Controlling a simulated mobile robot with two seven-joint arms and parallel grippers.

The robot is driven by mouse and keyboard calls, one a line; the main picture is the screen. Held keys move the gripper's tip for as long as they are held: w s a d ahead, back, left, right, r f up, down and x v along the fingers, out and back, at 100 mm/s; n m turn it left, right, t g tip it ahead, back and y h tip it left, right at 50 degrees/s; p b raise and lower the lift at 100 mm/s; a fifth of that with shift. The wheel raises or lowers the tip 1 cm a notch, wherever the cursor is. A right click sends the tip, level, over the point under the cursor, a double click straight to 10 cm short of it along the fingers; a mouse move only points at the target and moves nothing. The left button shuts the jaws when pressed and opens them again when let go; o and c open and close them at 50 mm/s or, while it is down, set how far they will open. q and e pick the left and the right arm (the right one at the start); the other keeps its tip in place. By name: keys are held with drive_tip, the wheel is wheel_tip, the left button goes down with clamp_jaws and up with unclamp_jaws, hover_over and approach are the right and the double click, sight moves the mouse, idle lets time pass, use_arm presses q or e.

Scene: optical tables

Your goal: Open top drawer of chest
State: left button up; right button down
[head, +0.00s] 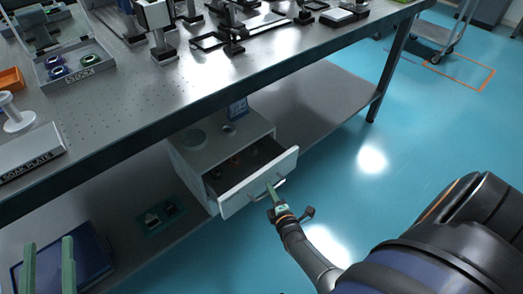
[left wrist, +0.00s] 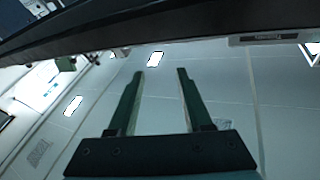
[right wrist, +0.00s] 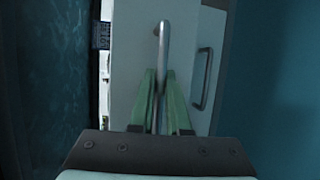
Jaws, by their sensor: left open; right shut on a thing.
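The white chest (head: 190,160) stands on the lower shelf under the optical table. Its top drawer (head: 258,182) is pulled out, and its dark inside shows a few small items. My right gripper (head: 272,187) is at the drawer front. In the right wrist view its green fingers (right wrist: 160,85) are shut on the bar handle (right wrist: 163,45) of the top drawer. A second handle (right wrist: 202,80) shows beside it, on the front of the chest. My left gripper (head: 48,262) is at the lower left of the head view, apart from the chest. Its fingers (left wrist: 158,75) are open and empty.
The optical table (head: 120,105) overhangs the chest, with a stock tray (head: 75,75) and optics on top. A blue book-like item (head: 95,250) and a dark green tray (head: 160,225) lie on the lower shelf (head: 330,95). The floor (head: 350,195) before the drawer is clear except for my arm.

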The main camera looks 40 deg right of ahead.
use_arm(q)
wheel_tip(320, 180, down, 16)
drive_tip(key=s+n+g+y+p, duration=0.2)
drive_tip(key=n+g+y, duration=0.1)
drive_tip(key=g, duration=0.3)
drive_tip(key=shift+s+a+g, duration=0.15)
drive_tip(key=shift+a+g, duration=0.15)
drive_tip(key=shift+g, duration=0.1)
use_arm(e)
drive_tip(key=s+d, duration=0.1)
drive_tip(key=s, duration=1)
use_arm(q)
drive_tip(key=shift+f, duration=0.1)
use_arm(e)
drive_tip(key=c, duration=0.9)
unclamp_jaws()
drive_tip(key=shift+w, duration=0.1)
